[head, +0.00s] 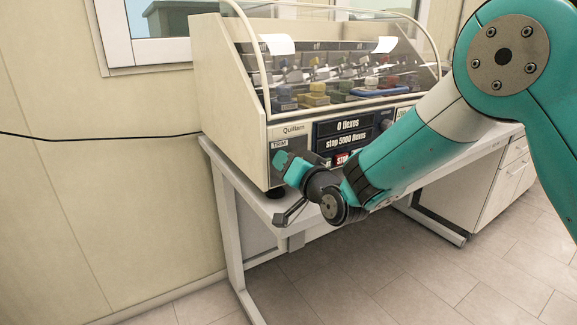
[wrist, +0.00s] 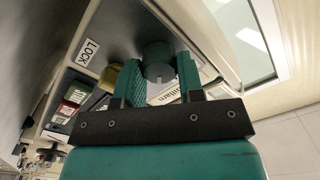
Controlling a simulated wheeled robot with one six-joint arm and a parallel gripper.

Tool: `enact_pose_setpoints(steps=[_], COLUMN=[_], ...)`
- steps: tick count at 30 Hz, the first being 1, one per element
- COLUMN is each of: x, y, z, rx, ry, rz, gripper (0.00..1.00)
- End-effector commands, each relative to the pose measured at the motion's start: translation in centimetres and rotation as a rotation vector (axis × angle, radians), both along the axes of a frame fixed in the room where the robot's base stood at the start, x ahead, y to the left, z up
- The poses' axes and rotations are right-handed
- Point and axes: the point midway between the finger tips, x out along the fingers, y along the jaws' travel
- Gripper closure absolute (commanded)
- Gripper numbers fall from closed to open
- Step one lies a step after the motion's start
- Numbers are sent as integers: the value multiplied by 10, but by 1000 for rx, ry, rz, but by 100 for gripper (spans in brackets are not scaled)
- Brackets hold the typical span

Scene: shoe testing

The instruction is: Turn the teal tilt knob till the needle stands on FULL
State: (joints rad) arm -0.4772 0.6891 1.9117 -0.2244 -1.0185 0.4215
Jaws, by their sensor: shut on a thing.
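In the wrist view a dark teal-grey round knob (wrist: 157,58) sits between the two teal fingers of my gripper (wrist: 159,78). The fingers are closed on its sides. In the head view my gripper (head: 286,168) is at the lower left of the machine's front, and its teal fingers hide the knob there. A TRIM label (head: 279,144) shows just above them. I cannot make out the needle or a FULL mark in either view.
The Quillam testing machine (head: 222,75) stands on a bench (head: 236,172) with a clear hood over its samples. A black cable (head: 100,138) runs along the wall. The floor left of the bench is clear.

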Motion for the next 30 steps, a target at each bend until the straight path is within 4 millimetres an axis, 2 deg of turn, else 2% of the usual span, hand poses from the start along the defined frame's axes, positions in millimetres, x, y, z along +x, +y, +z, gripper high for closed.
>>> enact_pose_setpoints(steps=[21, 22, 23, 30], x=[0, 0, 0, 0], y=[0, 0, 0, 0], z=[1, 1, 1, 0], rx=[67, 67, 67, 66], ry=[43, 43, 44, 43], rz=[1, 1, 0, 0], gripper=[88, 63, 56, 54])
